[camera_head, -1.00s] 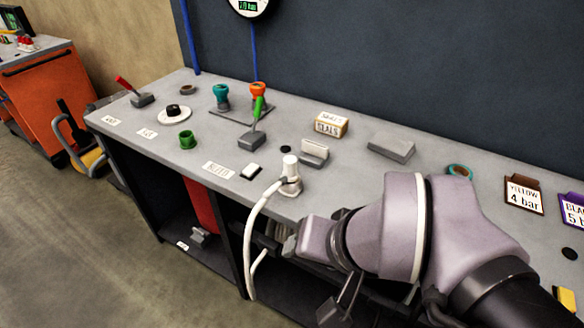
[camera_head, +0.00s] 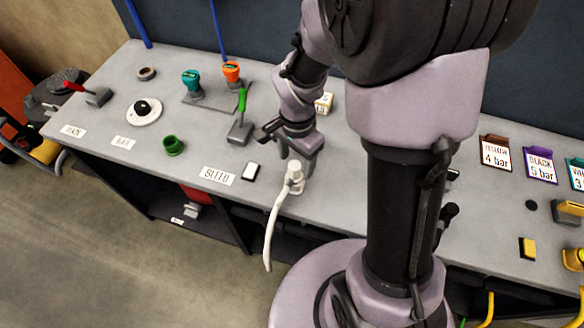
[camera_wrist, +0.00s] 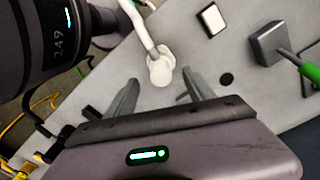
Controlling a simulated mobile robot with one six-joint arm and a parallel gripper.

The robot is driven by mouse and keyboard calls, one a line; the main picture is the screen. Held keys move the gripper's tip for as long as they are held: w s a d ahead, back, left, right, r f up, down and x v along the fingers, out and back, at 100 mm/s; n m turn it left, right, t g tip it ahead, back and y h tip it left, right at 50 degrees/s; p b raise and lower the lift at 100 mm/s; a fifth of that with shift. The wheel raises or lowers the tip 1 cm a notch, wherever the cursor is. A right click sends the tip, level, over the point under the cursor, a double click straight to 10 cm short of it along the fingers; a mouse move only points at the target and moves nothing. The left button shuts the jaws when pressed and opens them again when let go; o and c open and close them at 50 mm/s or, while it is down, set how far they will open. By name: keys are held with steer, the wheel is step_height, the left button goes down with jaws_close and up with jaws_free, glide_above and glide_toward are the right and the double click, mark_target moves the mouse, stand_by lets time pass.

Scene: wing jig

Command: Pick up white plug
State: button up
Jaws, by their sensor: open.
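The white plug (camera_head: 295,172) stands on the front part of the grey bench, with a white hose hanging from it over the front edge. In the wrist view the plug (camera_wrist: 161,68) shows from above, with its hose running up out of the picture. My gripper (camera_head: 288,158) is just behind the plug in the head view. In the wrist view my gripper (camera_wrist: 158,88) is open, its fingers pointing toward the plug. The plug lies beyond the fingertips, roughly midway between them, and nothing is held.
A white block (camera_head: 250,172) and a BLEED label (camera_head: 217,175) lie left of the plug. A green-handled lever (camera_head: 241,120) stands behind them. A green cup (camera_head: 173,146) is further left. A small dark disc (camera_wrist: 227,79) lies right of my fingers in the wrist view.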

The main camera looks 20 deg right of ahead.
mark_target(294, 175)
steer(key=f+b, duration=0.1)
steer(key=f, duration=0.1)
steer(key=f+b, duration=0.1)
steer(key=f, duration=0.2)
steer(key=shift+a+f, duration=0.2)
steer(key=shift+f, duration=0.15)
steer(key=shift+r, duration=0.1)
steer(key=shift+c, duration=0.4)
